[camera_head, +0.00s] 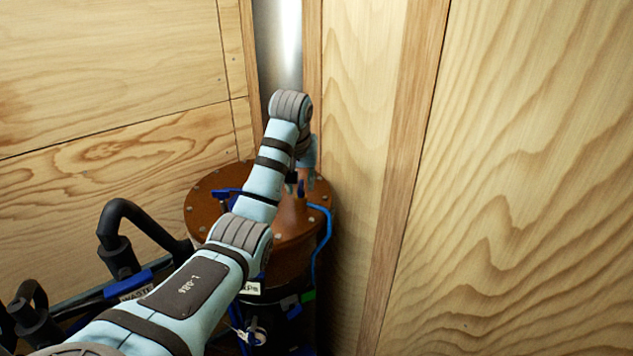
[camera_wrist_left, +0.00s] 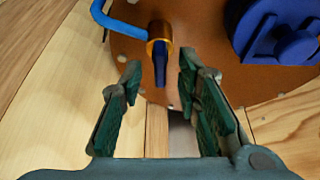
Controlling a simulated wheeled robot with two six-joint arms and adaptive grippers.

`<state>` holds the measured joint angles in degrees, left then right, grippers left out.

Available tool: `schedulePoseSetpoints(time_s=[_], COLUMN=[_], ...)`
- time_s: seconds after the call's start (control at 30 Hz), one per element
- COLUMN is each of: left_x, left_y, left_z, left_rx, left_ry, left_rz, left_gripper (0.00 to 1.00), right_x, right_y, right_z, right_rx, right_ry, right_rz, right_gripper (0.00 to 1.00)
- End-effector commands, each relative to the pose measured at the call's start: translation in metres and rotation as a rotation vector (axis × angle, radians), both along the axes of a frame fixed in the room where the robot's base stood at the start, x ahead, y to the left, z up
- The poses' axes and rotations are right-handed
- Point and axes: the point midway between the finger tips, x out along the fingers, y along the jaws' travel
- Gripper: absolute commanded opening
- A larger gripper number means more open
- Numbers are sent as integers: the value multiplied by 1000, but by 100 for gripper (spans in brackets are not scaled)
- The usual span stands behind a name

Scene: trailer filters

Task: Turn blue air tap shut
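The blue air tap (camera_wrist_left: 160,68) shows in the left wrist view as a small blue lever on a brass fitting (camera_wrist_left: 160,46). A blue hose (camera_wrist_left: 122,20) runs from the fitting to the upper left. The fitting sits on or just above a round brown lid. My left gripper (camera_wrist_left: 160,80) is open and empty. Its fingertips are on either side of the lever's lower end, with a visible gap to each side; whether they reach its depth is unclear. My right gripper is in neither view.
The round brown lid (camera_head: 208,207) has bolts along its rim. A large blue knob (camera_wrist_left: 288,42) stands right of the tap in the wrist view. Black pipes (camera_head: 118,250) stand at left. Wooden walls (camera_head: 530,180) close in behind and to the right.

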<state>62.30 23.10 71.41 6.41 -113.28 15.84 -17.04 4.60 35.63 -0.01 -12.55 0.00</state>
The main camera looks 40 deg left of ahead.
Motion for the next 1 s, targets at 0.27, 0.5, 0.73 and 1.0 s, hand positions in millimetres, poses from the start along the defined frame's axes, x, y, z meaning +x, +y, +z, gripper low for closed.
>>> schedulePoseSetpoints(time_s=[0.27,0.5,0.73,1.0], left_x=[-2,-1,-2,-2], left_y=[6,6,6,6], left_z=[-9,-9,-9,-9], left_rx=[1,1,0,0], left_ry=[-1,-1,0,0], left_rz=[8,8,9,-23], left_gripper=[30,12,0,0], right_x=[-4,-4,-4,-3], right_y=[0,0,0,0], right_z=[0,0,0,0], right_rx=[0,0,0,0], right_ry=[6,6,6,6], right_rz=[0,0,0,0], right_gripper=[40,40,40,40])
